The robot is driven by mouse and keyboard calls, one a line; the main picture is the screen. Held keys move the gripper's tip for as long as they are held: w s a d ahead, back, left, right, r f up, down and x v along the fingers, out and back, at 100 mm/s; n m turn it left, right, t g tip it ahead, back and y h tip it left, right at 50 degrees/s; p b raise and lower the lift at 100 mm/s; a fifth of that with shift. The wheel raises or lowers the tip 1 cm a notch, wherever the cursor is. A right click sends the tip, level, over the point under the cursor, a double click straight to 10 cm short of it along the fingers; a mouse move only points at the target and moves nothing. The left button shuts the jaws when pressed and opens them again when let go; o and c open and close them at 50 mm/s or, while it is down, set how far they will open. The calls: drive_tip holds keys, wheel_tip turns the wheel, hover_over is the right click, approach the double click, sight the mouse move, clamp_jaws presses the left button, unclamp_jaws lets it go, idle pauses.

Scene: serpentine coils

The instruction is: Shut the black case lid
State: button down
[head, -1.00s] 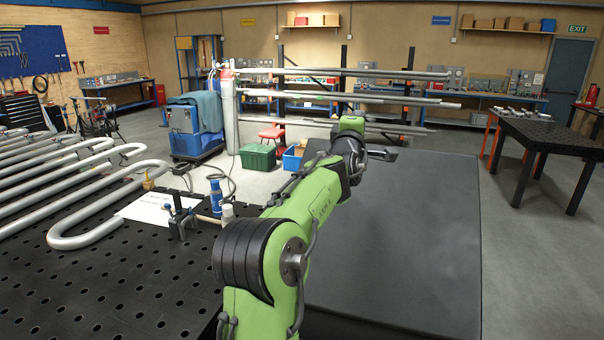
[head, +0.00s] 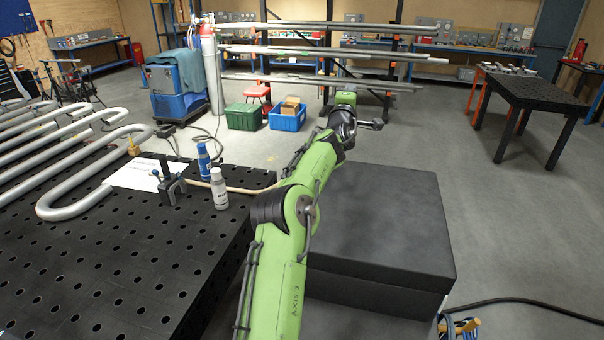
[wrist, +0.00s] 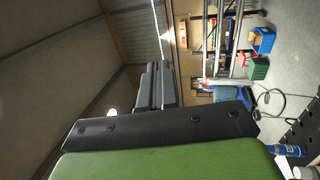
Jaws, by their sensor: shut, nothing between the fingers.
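The black case (head: 375,298) stands on the right of my arm in the head view. Its lid (head: 385,225) lies over the body as a flat, roughly level slab, with a dark seam along the front. I cannot tell whether that seam is fully closed. My arm hides the case's left side. My gripper (head: 374,125) is beyond the lid's far edge, apart from it as far as I can see. In the wrist view my gripper (wrist: 155,85) is shut and empty, and the case does not show there.
A perforated black table (head: 120,250) with silver coils (head: 75,160), a blue bottle (head: 204,160) and a grey bottle (head: 218,188) is on the left. A cable (head: 530,302) lies on the floor at right. Open floor extends right of the case. A pipe rack (head: 325,52) stands behind.

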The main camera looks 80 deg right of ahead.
drive_tip(key=shift+w, duration=0.1)
drive_tip(key=b+v, duration=0.9)
drive_tip(key=v, duration=0.6)
drive_tip(key=shift+a, duration=0.4)
drive_tip(key=shift+f, duration=0.15)
